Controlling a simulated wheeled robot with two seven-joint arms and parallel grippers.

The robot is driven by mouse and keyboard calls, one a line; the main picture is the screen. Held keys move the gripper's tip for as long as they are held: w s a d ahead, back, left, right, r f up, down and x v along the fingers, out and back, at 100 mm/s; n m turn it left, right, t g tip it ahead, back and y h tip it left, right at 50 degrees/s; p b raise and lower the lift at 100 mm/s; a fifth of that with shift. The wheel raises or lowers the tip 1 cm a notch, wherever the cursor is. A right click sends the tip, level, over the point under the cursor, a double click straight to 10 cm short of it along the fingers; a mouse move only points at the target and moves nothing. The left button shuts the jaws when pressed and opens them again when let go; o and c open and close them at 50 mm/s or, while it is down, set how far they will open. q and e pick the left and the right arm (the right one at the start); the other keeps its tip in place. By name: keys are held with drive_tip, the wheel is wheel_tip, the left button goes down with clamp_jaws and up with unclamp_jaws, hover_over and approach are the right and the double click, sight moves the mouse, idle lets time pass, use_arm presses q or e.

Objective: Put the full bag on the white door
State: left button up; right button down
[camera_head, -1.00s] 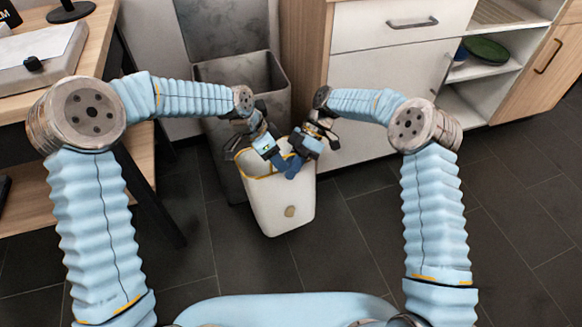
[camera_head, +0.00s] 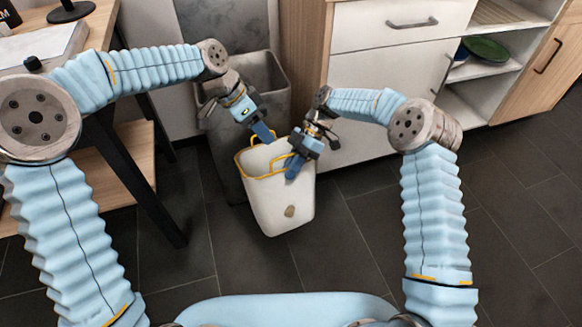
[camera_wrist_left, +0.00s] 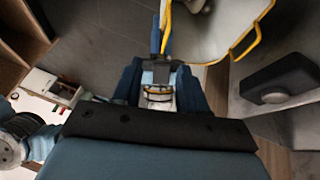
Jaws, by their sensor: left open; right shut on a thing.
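The white bag (camera_head: 280,205) with yellow handles and edging hangs or stands upright in front of the grey bin; whether it touches the floor is unclear. My right gripper (camera_head: 293,170) is shut on the bag at its upper right, by a yellow handle. My left gripper (camera_head: 264,134) is open and empty, just above the bag's back rim. The left wrist view shows its open fingers (camera_wrist_left: 160,85) beside the bag (camera_wrist_left: 212,32) and its yellow handles. The white door (camera_head: 385,97) is the cabinet front below the drawer, behind my right arm. The bag's contents cannot be made out.
A tall grey bin (camera_head: 268,82) stands behind the bag, against the wood cabinet side. A wooden desk (camera_head: 97,33) with a black leg is at the left. Open shelves (camera_head: 487,70) are right of the door. The dark floor (camera_head: 370,235) in front is clear.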

use_arm(q)
drive_tip(key=s+d+f+n+t+h, duration=0.1)
drive_tip(key=s+d+f+n+h, duration=0.2)
drive_tip(key=d, duration=0.5)
drive_tip(key=s+d+f+n, duration=0.1)
drive_tip(key=d+f+n, duration=0.2)
drive_tip(key=d+n, duration=0.3)
drive_tip(key=s+a+f+n+y, duration=0.1)
drive_tip(key=s+a+f+n, duration=0.15)
drive_tip(key=a+f, duration=0.5)
drive_tip(key=s+a+f+n+y, duration=0.15)
drive_tip(key=s+a+f, duration=0.25)
drive_tip(key=f, duration=0.6)
drive_tip(key=s+a+f+n+y, duration=0.1)
drive_tip(key=s+a+f+y, duration=0.1)
drive_tip(key=s+a+f, duration=0.6)
drive_tip(key=s+a, duration=0.1)
drive_tip(key=s, duration=0.3)
drive_tip(key=shift+f+n, duration=0.25)
drive_tip(key=shift+n, duration=0.05)
